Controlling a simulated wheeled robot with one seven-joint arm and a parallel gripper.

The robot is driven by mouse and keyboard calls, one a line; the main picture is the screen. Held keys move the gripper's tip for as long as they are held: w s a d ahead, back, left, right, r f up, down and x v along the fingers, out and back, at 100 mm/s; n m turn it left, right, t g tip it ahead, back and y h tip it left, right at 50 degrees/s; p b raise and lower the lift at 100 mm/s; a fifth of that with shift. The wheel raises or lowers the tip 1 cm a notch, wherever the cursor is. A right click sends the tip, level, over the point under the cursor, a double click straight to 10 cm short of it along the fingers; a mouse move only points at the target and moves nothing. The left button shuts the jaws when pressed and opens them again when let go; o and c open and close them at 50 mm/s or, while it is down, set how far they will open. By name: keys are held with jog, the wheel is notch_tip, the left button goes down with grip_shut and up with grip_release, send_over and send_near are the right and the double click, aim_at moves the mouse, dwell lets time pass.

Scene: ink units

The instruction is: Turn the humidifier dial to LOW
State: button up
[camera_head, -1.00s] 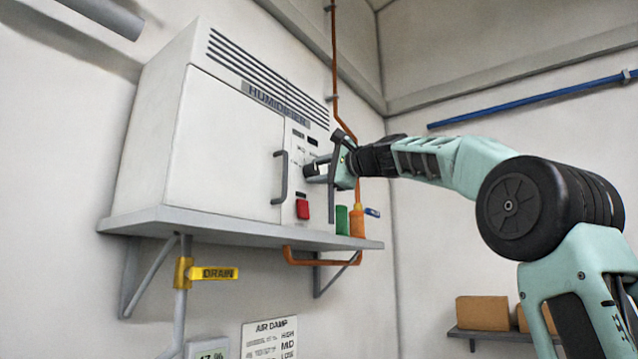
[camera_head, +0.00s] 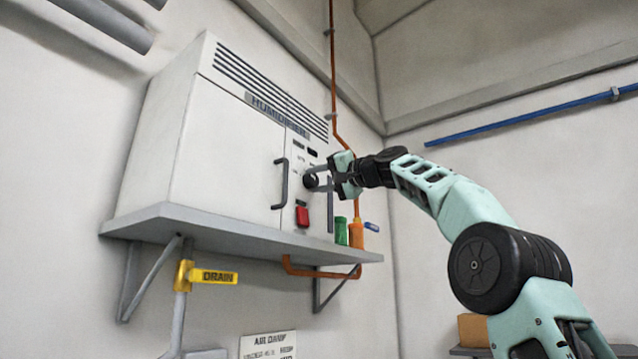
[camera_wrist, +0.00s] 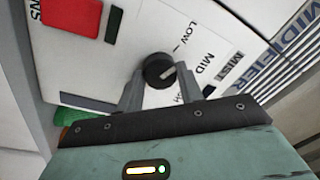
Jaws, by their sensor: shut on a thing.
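The humidifier (camera_head: 225,150) is a white cabinet on a wall shelf. Its black dial (camera_head: 310,181) is on the right-hand panel and also shows in the wrist view (camera_wrist: 157,68). My gripper (camera_head: 318,177) reaches it from the right. In the wrist view its two grey fingers (camera_wrist: 158,76) stand on either side of the dial, shut on it. The dial's pale pointer mark is turned toward the MID label (camera_wrist: 204,63). The LOW label (camera_wrist: 187,28) is above MID in that view. A third label is mostly hidden behind a finger.
A red switch (camera_head: 302,217) is below the dial, and a door handle (camera_head: 281,184) is to its left. Green (camera_head: 341,231) and orange (camera_head: 357,233) bottles stand on the shelf (camera_head: 230,236) close below my gripper. An orange pipe (camera_head: 333,80) runs behind.

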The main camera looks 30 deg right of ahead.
jog(key=shift+f+n, duration=0.1)
jog(key=shift+n, duration=0.9)
jog(key=o, duration=1)
jog(key=shift+s, duration=0.1)
jog(key=shift+b+v, duration=4)
jog(key=shift+v, duration=4.6)
jog(key=shift+d, duration=0.15)
